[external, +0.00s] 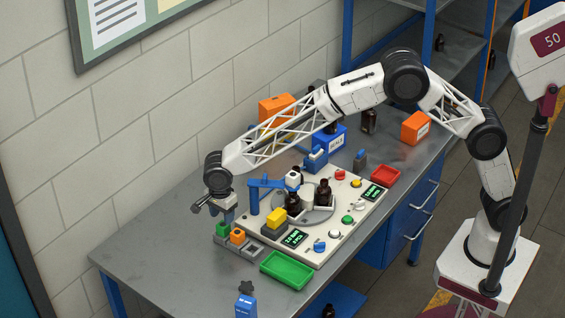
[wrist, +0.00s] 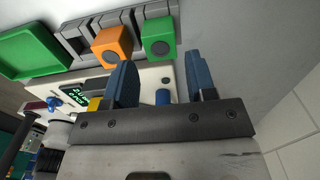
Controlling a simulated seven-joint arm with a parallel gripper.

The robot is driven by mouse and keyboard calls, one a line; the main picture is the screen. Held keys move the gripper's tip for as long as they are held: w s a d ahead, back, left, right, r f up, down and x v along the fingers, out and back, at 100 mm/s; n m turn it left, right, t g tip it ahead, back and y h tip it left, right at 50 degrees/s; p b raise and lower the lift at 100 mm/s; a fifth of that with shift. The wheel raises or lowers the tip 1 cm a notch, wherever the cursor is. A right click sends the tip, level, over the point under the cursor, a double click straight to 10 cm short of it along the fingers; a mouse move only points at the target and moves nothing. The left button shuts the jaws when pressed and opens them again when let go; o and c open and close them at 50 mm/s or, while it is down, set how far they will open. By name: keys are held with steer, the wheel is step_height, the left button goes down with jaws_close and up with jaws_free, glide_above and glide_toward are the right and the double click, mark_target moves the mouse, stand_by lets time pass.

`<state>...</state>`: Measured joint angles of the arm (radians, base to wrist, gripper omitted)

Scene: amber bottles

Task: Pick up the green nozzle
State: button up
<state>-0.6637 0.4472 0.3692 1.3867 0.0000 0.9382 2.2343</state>
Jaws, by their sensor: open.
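The green nozzle (external: 222,229) is a small green block in a grey holder on the table. In the wrist view the green nozzle (wrist: 158,36) shows a dark round spot on its face. It appears beyond my fingertips, between them from side to side, and not touched. My gripper (wrist: 158,72) has two blue fingers spread apart with nothing held. In the external view my gripper (external: 229,213) hangs just above and beside the green nozzle, its fingers partly hard to make out.
An orange nozzle (external: 237,236) sits beside the green one in the grey holder. A green tray (external: 287,269) lies in front. The white machine panel (external: 325,235), with a blue post and amber bottles, stands to the right. The left of the table is clear.

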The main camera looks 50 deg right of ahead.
mark_target(224, 225)
steer(key=shift+f, duration=0.2)
steer(key=shift+f, duration=2.5)
steer(key=c, duration=0.7)
steer(key=shift+r, duration=0.1)
steer(key=shift+r, duration=4.9)
